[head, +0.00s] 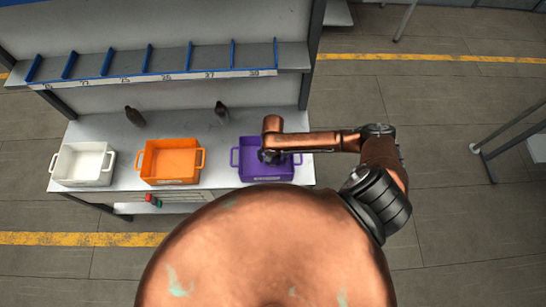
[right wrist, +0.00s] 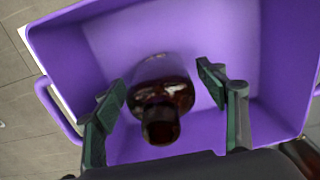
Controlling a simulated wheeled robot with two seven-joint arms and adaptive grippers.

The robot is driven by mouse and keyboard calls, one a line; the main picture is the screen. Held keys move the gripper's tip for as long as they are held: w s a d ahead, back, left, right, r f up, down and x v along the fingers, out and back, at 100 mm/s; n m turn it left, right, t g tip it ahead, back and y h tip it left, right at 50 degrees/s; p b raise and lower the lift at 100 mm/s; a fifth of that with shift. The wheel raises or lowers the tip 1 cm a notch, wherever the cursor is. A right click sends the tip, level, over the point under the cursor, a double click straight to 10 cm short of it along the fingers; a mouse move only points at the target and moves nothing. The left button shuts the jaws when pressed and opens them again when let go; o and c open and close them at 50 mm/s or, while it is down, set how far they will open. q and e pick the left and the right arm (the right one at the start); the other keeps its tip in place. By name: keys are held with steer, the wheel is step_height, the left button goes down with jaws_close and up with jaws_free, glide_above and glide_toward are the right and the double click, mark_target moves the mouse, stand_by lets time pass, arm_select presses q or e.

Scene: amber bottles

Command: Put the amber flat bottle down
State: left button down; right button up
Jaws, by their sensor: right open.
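An amber flat bottle (right wrist: 160,92) is inside the purple bin (right wrist: 215,35) in the right wrist view, its dark neck pointing toward the camera. My right gripper (right wrist: 165,95) is open, with one green-padded finger on each side of the bottle and visible gaps between. In the head view my right gripper (head: 270,156) reaches into the purple bin (head: 266,176) and hides the bottle there. Two other dark bottles, one at the left (head: 135,116) and one nearer the middle (head: 221,112), stand at the back of the table. My left gripper is not in view.
An orange bin (head: 170,181) and a white bin (head: 83,180) stand left of the purple bin on the grey table (head: 180,126). A shelf (head: 160,69) with blue dividers is above the table's back. The purple bin's walls surround my right fingers.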

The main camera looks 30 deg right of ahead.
steer(key=shift+r, duration=0.1)
step_height(320, 180, up, 12)
steer(key=shift+r, duration=0.1)
stand_by(0.4)
